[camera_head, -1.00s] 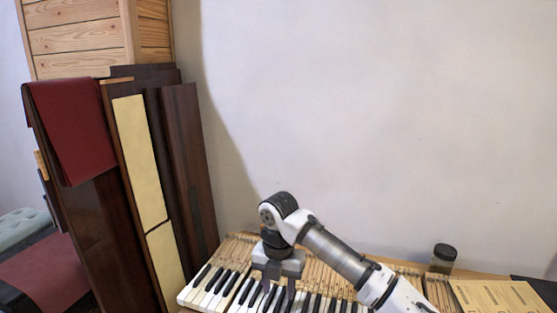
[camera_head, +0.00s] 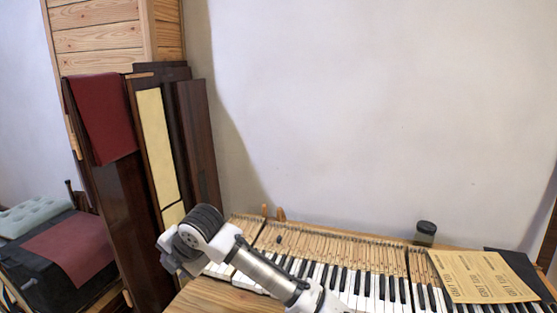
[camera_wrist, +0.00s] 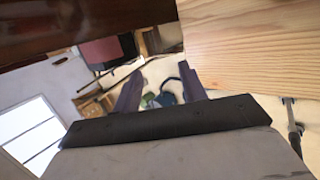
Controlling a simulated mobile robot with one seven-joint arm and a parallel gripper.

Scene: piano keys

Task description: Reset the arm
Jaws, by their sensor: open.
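My arm reaches in from the bottom of the head view, and its wrist is bent at the left end of the piano keyboard (camera_head: 345,277). My gripper (camera_wrist: 161,85) shows two dark fingers spread apart in the wrist view, with nothing between them. In the head view its fingers are hard to make out behind the wrist. It is in front of the dark wooden panels (camera_head: 195,150), off to the left of the keys and apart from them.
A wooden table edge (camera_head: 215,297) lies in front of the keys. At the right are sandpaper sheets (camera_head: 480,276) and a dark jar (camera_head: 425,233). A red cloth (camera_head: 105,120) hangs over the panels.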

